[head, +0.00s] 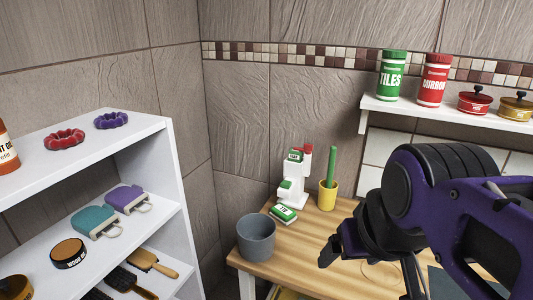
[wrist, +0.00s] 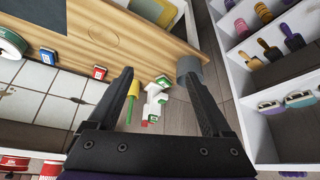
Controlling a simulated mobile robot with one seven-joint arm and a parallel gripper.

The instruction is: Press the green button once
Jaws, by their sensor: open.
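I cannot make out a clear green button in either view. A white device (head: 291,188) with a green label and a red top part stands at the back of the wooden table; it also shows in the wrist view (wrist: 153,97). A small green-and-white block (head: 283,213) lies in front of it, and it shows in the wrist view (wrist: 162,80). My gripper (head: 335,250) is right of and nearer than these things in the head view. In the wrist view its two fingers (wrist: 160,75) are spread apart with nothing held between them.
A grey bucket (head: 256,238) stands at the table's left corner. A yellow cup (head: 327,196) with a green stick is beside the device. A white shelf unit (head: 178,170) is at left. A wall shelf (head: 450,117) with cans and pots hangs at right. Bare wood (head: 305,245) lies in front.

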